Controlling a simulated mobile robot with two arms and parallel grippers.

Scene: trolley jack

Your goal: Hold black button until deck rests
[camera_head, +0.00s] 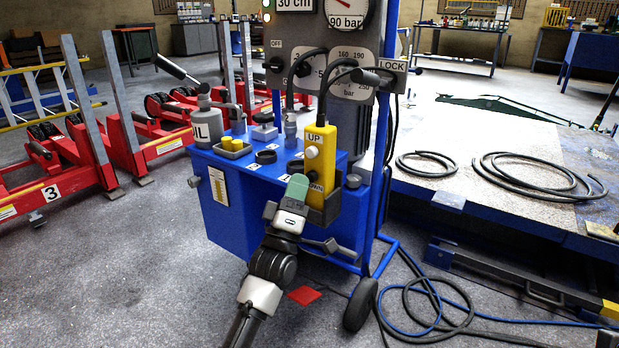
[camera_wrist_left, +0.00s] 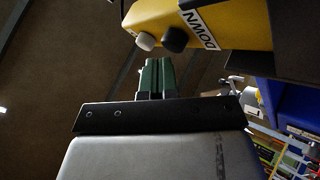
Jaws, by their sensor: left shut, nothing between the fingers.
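The yellow pendant (camera_head: 322,146) stands upright in a dark holder (camera_head: 325,208) on the blue cart, with UP and DOWN lettering. Its pale button (camera_head: 312,152) shows below UP. In the left wrist view the black button (camera_wrist_left: 174,39) sits beside the DOWN label, with a white button (camera_wrist_left: 145,41) to its left. My left gripper (camera_head: 298,185) is shut and empty, its green tips in front of the pendant's lower part. In the left wrist view the tips (camera_wrist_left: 158,62) are just below the black button; contact cannot be told. The deck (camera_head: 480,135) is at the right.
The blue cart (camera_head: 225,213) carries a bottle, small trays and a gauge panel (camera_head: 340,70) reading 30 cm and 90 bar. Coiled hoses (camera_head: 540,175) lie on the deck, more on the floor. Red jacks (camera_head: 150,135) stand left. Floor at front left is clear.

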